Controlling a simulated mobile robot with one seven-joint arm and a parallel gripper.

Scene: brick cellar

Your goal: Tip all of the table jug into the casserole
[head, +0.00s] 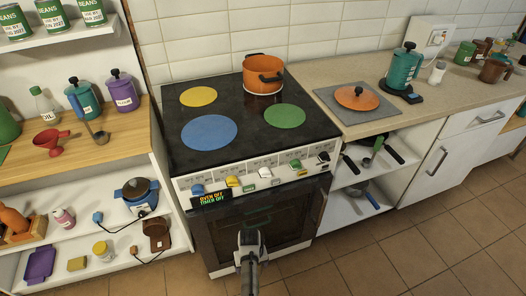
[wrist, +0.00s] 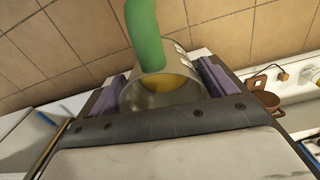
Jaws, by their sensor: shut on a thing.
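The orange casserole (head: 263,74) stands upright and open on the back right plate of the cooker, its dark handles showing. Its inside bottom cannot be seen. Its orange lid (head: 357,97) lies on a grey mat on the right worktop. My gripper (wrist: 165,88) is shut on the table jug (wrist: 152,97), a clear vessel with a green handle, between purple finger pads. Yellowish contents show in the jug. In the head view my gripper (head: 250,238) is low in front of the oven door, well below and in front of the casserole; the jug is hard to make out there.
The cooker top (head: 240,105) has free yellow, blue and green plates. Knobs line its front edge. A teal grinder-like pot (head: 404,68) stands on the right worktop. Jars and a red scoop (head: 50,140) stand on the left wooden counter. Open shelves flank the oven.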

